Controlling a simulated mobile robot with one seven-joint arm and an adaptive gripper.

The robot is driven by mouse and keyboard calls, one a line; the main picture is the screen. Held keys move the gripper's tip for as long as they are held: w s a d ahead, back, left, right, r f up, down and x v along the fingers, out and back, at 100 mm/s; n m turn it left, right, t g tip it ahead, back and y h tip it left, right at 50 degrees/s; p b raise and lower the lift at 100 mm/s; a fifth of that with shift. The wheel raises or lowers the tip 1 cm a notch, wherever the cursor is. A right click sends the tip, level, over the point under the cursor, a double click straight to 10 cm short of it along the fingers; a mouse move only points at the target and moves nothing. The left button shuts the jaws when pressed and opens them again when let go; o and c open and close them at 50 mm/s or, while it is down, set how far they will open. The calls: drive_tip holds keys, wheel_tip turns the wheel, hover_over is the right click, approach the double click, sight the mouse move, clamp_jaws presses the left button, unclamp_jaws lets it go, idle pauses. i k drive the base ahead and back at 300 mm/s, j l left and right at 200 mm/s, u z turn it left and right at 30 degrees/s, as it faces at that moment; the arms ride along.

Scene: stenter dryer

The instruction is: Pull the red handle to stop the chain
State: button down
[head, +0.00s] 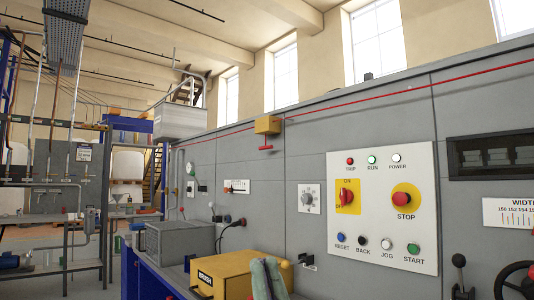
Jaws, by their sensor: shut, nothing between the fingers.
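A small red handle (265,148) hangs just below a yellow box (267,125) on the upper part of the grey machine wall, left of the control panel. A red cord (375,97) runs along the wall on both sides of the yellow box. A second red grip is the rotary switch (347,196) on a yellow plate of the white control panel (337,252). No chain can be made out. My gripper is not in this view.
The panel also has a red stop button (405,199) and several small buttons and lamps. Below the wall stand a yellow box marked with dark lettering (230,277), grey-green gloves (267,279) and a grey case (180,243). A black lever (459,270) stands at lower right.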

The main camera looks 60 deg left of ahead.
sight(266, 148)
drive_tip(key=u, duration=1.35)
drive_tip(key=i+j+u, duration=0.1)
drive_tip(key=i+u, duration=0.15)
drive_tip(key=i, duration=0.3)
drive_tip(key=i+u, duration=0.3)
drive_tip(key=i, duration=0.2)
